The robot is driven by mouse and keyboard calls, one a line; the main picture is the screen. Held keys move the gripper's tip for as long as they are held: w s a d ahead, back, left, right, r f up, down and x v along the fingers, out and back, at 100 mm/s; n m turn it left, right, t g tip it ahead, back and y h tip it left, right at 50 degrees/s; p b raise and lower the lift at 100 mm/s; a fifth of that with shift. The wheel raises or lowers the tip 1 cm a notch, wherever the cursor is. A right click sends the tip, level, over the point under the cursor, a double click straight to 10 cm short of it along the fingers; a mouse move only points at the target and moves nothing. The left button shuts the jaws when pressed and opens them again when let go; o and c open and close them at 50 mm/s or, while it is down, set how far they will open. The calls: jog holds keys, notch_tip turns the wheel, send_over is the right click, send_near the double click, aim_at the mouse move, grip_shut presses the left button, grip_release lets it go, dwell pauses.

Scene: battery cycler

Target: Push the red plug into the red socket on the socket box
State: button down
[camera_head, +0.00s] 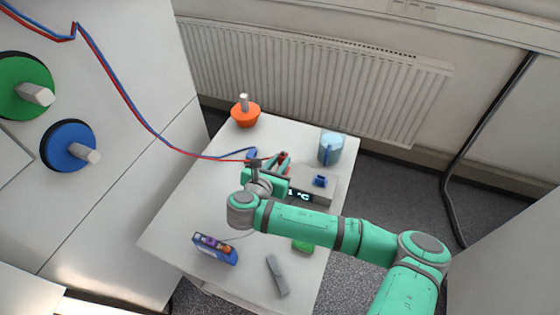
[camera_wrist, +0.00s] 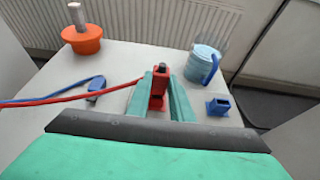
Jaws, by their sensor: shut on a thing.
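My gripper (camera_wrist: 160,80) is shut on the red plug (camera_wrist: 159,84), with one green finger on each side. A red cable runs left from the plug. Red material, seemingly the red socket (camera_wrist: 156,104), shows directly below the plug between the fingers. I cannot tell how far the plug is inside it. In the head view, my gripper (camera_head: 281,162) is at the left end of the grey socket box (camera_head: 325,172), whose front is partly covered by my arm. A blue socket (camera_head: 320,181) stands on the box to the right; it also shows in the wrist view (camera_wrist: 218,105).
A blue plug (camera_wrist: 96,88) lies on the table to the left with its cable. A blue box (camera_head: 215,249), grey bar (camera_head: 277,275) and green item (camera_head: 302,246) lie in front.

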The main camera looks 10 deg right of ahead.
jog(key=shift+f, duration=0.5)
dwell(0.3)
jog(key=c, duration=1.5)
grip_release()
jog(key=v, duration=1.1)
jog(key=shift+f, duration=0.1)
